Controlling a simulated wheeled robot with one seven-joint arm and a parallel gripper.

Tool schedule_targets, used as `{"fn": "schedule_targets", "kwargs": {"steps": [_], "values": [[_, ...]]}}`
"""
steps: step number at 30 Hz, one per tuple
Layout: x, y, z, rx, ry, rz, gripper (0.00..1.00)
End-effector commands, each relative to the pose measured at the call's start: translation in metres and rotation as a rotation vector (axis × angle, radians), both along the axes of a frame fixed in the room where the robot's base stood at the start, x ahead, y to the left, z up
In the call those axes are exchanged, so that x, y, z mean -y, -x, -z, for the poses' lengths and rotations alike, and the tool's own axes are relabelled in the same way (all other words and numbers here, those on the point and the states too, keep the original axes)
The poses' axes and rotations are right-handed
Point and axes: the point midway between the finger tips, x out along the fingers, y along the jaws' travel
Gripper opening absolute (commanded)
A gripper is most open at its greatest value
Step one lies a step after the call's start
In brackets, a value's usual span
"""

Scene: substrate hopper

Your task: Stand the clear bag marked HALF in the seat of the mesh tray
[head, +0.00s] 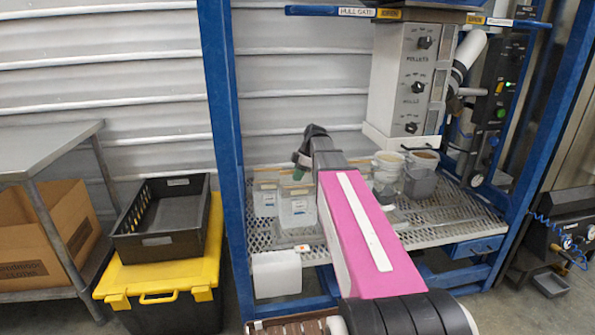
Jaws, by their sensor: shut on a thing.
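My gripper (302,165) is at the far end of my pink arm, over the left part of the mesh tray. It is shut on what looks like the top of a clear bag (297,208) with a pale label. The bag hangs upright below the fingers; I cannot tell whether its base touches the mesh. A second clear bag (265,198) stands just behind it to the left. The lettering on both is too small to read, so I cannot tell which is marked HALF. The mesh tray (445,230) spans the blue frame. My arm hides its middle, and I cannot make out the seat.
Buckets (422,182) stand on the mesh right of my arm, under the grey hopper unit (407,85). A blue post (222,110) rises left of the bags. A black crate (150,242) sits on a yellow-lidded bin.

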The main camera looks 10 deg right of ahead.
Motion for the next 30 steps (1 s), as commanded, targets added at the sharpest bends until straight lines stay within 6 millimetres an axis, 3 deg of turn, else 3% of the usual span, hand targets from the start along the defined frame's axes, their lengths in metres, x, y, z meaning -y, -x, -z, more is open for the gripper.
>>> {"fn": "schedule_targets", "kwargs": {"steps": [15, 30], "values": [[0.000, 0.000, 0.037, 0.000, 0.000, 0.001, 0.00], [0.000, 0.000, 0.044, 0.000, 0.000, 0.000, 0.00]]}}
